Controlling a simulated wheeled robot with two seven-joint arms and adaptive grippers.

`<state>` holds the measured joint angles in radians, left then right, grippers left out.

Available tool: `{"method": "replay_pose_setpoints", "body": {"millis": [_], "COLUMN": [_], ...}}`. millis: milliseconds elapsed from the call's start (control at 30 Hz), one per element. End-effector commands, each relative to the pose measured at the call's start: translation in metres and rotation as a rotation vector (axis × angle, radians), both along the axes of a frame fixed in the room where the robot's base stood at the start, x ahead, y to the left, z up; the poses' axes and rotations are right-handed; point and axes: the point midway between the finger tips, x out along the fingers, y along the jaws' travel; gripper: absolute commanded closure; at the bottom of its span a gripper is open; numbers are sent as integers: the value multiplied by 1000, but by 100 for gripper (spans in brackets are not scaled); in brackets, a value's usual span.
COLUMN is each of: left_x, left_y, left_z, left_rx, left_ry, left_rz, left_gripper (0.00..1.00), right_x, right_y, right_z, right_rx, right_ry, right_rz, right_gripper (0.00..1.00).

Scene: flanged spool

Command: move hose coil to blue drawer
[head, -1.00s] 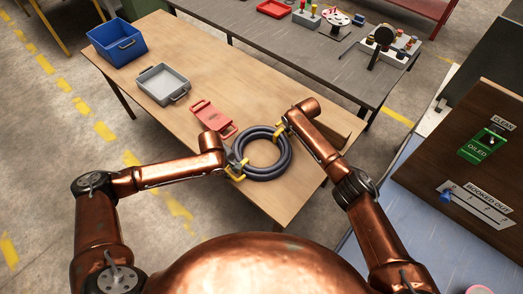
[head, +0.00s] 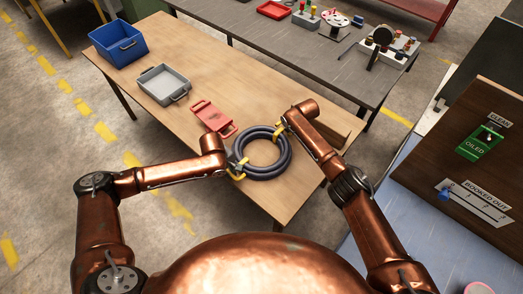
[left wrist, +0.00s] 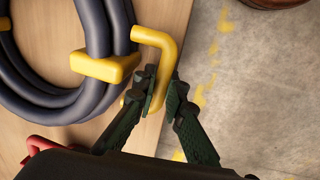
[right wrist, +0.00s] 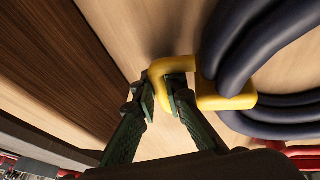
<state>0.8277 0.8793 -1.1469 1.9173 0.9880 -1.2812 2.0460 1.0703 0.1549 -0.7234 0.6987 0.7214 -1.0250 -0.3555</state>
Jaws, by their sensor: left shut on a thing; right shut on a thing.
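The hose coil (head: 268,174), a dark grey ring with yellow handles, is at the near end of the wooden table (head: 215,85). My left gripper (head: 236,171) is shut on a yellow handle at its left side, and the left wrist view shows that handle (left wrist: 160,45) between the fingers. My right gripper (head: 284,124) is shut on the opposite yellow handle (right wrist: 160,68), at the upper right of the coil. I cannot tell whether the coil touches the tabletop. The blue drawer (head: 120,54), an open box with a front handle, stands at the table's far left end.
A grey tray (head: 165,93) and a red tray with handles (head: 212,117) lie between the coil and the blue drawer. A dark bench (head: 300,60) with fixtures stands behind. A brown panel (head: 470,165) with switches is at the right.

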Motion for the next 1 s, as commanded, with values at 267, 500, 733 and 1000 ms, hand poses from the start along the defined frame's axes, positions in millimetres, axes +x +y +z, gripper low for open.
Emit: {"method": "replay_pose_setpoints", "body": {"millis": [267, 500, 733, 1000], "left_x": [1, 1, 2, 2], "left_y": [0, 1, 0, 0], "left_z": [1, 1, 2, 9], "left_rx": [1, 1, 0, 1], "left_ry": [-2, -2, -5, -7], "left_rz": [0, 0, 0, 0], "left_gripper": [100, 100, 100, 100], "right_x": [1, 1, 2, 2], "right_y": [-1, -1, -1, -1], "right_z": [0, 0, 2, 9], "right_rx": [0, 0, 0, 0], "right_ry": [-2, -2, -6, -7], "right_rz": [-1, -1, -1, -1], "right_gripper": [100, 100, 100, 100]}}
